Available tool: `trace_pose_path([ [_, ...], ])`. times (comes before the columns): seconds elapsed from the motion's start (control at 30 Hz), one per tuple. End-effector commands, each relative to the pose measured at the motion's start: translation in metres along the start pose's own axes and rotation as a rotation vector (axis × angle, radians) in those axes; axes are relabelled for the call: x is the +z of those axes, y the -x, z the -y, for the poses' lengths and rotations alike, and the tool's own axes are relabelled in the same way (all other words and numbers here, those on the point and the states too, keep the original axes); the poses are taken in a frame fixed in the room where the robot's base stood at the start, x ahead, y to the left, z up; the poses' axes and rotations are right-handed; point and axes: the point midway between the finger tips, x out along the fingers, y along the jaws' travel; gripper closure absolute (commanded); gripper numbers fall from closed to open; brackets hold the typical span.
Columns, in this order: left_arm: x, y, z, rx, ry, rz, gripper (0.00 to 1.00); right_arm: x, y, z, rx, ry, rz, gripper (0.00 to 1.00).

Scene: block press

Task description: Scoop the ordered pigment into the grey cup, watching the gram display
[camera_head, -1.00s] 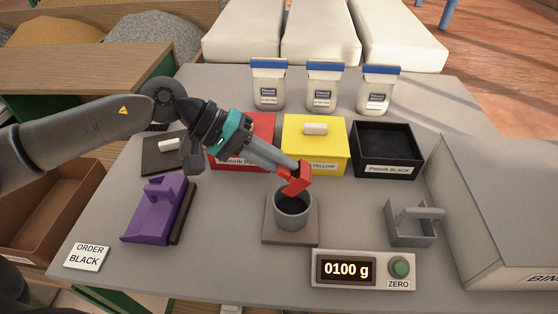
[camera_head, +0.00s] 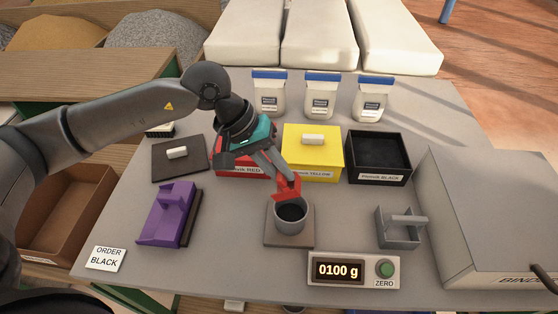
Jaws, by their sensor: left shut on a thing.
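The grey cup (camera_head: 290,222) stands upright on a square scale plate (camera_head: 273,239), with dark material inside. The gram display (camera_head: 338,270) reads 0100 g, with a green ZERO button (camera_head: 385,269) beside it. The order card (camera_head: 105,259) says BLACK. The Pigment BLACK box (camera_head: 380,177) is open and dark inside. My left gripper (camera_head: 284,181) is shut on a small red scoop-like piece (camera_head: 287,189), just above the cup's back rim; whether they touch is unclear. My right gripper is not in view.
The red box (camera_head: 240,170) is partly behind my left gripper. The yellow box (camera_head: 313,166) is lidded. A dark lid (camera_head: 179,158) lies left.

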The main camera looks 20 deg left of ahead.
Motion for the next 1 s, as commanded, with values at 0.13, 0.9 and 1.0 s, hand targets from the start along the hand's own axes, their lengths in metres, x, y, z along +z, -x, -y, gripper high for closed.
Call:
trace_pose_path([
  [0.13,-0.001,0.012,-0.009,-0.138,-0.004,-0.003,1.0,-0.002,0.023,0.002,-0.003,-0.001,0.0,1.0],
  [0.9,-0.001,0.024,-0.013,-0.515,0.001,-0.002,1.0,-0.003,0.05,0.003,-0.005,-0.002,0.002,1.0],
  [1.0,-0.001,0.024,-0.013,-0.514,0.0,-0.002,1.0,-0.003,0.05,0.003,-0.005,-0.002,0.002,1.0],
])
